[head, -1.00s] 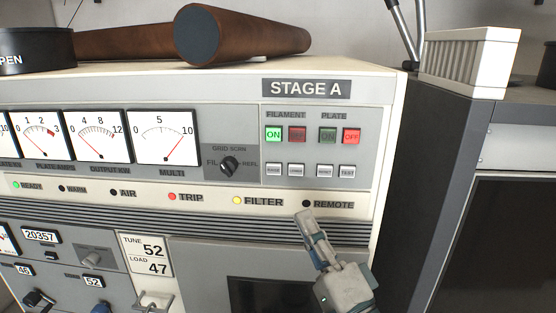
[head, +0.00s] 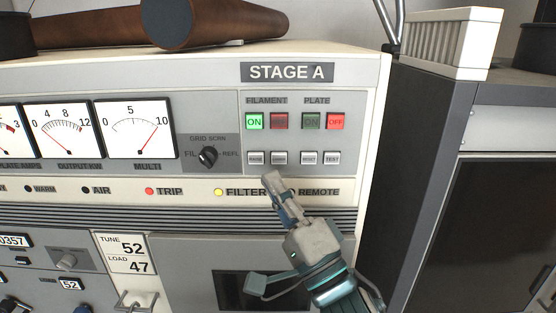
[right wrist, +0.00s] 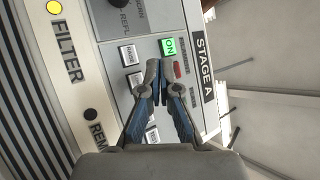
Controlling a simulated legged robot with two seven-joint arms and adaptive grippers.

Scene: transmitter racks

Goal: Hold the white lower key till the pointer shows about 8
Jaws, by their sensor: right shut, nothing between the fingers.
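The white lower key (head: 279,158) is the second of the white keys in a row under the filament and plate buttons, its label small and blurred. In the right wrist view the lower key (right wrist: 135,80) shows just left of my fingertips. My right gripper (head: 271,178) is shut and empty, its tips just below the key row in the head view; I see no contact with a key. It also shows in the right wrist view (right wrist: 155,72). The MULTI meter (head: 135,128) has its red pointer near the 10 end. The left gripper is not in view.
The raise key (head: 256,158) sits close left of the lower key, the reset key (head: 308,158) to its right. A selector knob (head: 208,157) projects left of the keys. The green filament ON button (head: 254,121) and red plate OFF button (head: 336,121) are above.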

